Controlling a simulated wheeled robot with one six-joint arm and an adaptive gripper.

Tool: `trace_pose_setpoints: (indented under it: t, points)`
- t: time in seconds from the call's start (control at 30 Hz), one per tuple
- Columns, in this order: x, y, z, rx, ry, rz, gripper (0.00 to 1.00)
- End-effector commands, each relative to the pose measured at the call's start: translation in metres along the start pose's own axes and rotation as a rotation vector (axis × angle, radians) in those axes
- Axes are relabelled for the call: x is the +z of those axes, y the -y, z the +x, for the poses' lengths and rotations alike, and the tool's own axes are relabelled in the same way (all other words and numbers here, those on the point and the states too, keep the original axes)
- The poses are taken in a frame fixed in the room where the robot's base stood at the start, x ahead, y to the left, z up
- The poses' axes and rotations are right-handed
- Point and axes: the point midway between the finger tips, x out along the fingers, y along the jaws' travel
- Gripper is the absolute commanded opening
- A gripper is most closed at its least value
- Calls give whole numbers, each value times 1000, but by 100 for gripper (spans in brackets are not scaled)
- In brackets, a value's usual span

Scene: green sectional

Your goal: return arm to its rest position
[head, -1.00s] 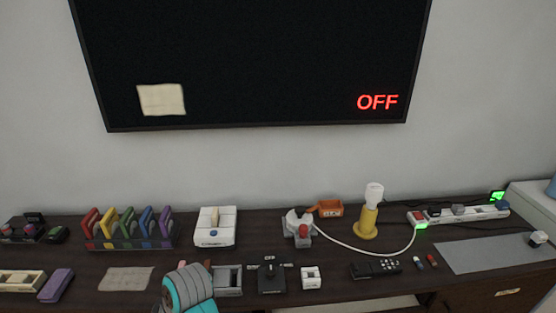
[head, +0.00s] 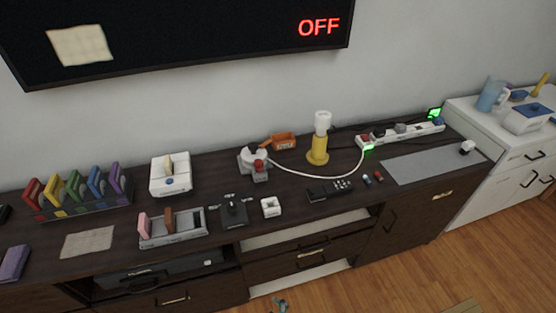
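Only a small teal and grey piece (head: 279,305) of my arm shows at the bottom edge of the head view, in front of the cabinet and low over the floor. It seems to be the gripper end, but it is too small and cut off to tell whether it is open or shut. The rest of my arm is out of view. I see nothing held.
The dark cabinet (head: 340,215) carries a coloured rack (head: 80,190), a white switch box (head: 170,175), a yellow lamp (head: 318,150), a power strip (head: 400,132) and a grey mat (head: 432,166). A white cabinet (head: 515,160) stands at right.

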Motion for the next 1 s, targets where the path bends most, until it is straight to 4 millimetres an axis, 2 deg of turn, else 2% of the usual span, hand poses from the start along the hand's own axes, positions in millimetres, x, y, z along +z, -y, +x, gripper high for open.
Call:
trace_pose_setpoints:
  t: [0.03, 0.2, 0.37, 0.5, 0.73, 1.0]
  points:
    - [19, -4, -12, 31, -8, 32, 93]
    - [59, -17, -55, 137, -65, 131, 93]
    - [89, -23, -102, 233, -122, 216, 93]
    - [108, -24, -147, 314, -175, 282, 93]
    - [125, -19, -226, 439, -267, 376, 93]
    - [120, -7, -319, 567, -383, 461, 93]
